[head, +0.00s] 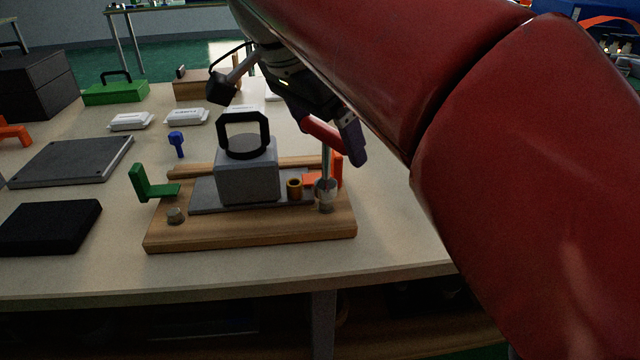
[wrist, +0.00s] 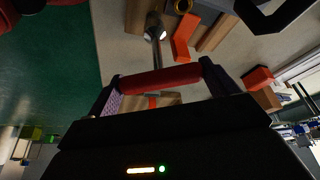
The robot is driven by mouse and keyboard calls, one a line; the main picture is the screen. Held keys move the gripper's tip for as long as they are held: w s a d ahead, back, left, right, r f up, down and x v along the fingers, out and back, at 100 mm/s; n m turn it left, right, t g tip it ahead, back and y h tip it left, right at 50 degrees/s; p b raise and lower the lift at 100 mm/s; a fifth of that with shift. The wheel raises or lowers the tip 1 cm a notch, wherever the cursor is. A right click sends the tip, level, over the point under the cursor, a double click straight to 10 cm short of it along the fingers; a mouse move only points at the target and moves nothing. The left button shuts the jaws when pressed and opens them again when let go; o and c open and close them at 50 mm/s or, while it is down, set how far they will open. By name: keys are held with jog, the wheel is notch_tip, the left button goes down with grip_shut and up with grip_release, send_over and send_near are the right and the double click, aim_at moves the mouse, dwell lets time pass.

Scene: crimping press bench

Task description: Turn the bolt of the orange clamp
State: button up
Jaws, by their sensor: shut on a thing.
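The orange clamp (head: 338,170) stands at the right end of the wooden fixture board and also shows in the wrist view (wrist: 183,38). My gripper (head: 326,134) is above it, shut on the red handle (head: 319,131) of a T-shaped tool. In the wrist view the red handle (wrist: 160,78) lies crosswise between both fingers. Its metal shaft (head: 327,165) points down, nearly upright, to a wide socket end (head: 325,187) beside the orange clamp. The socket appears to sit over the bolt; the bolt head is hidden.
A grey block with a black handle (head: 247,170) stands on the wooden board (head: 250,235), with a brass bushing (head: 294,188) beside it. A green clamp (head: 150,185) is at the board's left. A blue tool (head: 177,143) stands behind. Bare table lies right of the board.

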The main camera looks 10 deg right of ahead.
jog(key=shift+f+b, duration=0.9)
jog(key=shift+f, duration=0.3)
dwell(0.3)
jog(key=n+t+y+b, duration=0.1)
jog(key=n, duration=0.3)
jog(key=shift+n, duration=0.4)
jog(key=n+y, duration=0.1)
jog(key=n, duration=0.2)
jog(key=n+t+y, duration=0.1)
jog(key=n, duration=0.2)
jog(key=shift+y+b, duration=0.3)
jog(key=shift+b, duration=0.05)
jog(key=n+y, duration=0.2)
jog(key=n, duration=0.3)
jog(key=shift+n+p, duration=0.3)
jog(key=shift+p, duration=0.05)
jog(key=n+y, duration=0.1)
jog(key=n, duration=0.1)
jog(key=n+g+p, duration=0.1)
jog(key=n, duration=0.2)
jog(key=shift+g+y, duration=0.3)
jog(key=shift+y, duration=0.1)
jog(key=shift+d, duration=0.1)
jog(key=shift+m+h, duration=0.3)
jog(key=shift+m, duration=0.6)
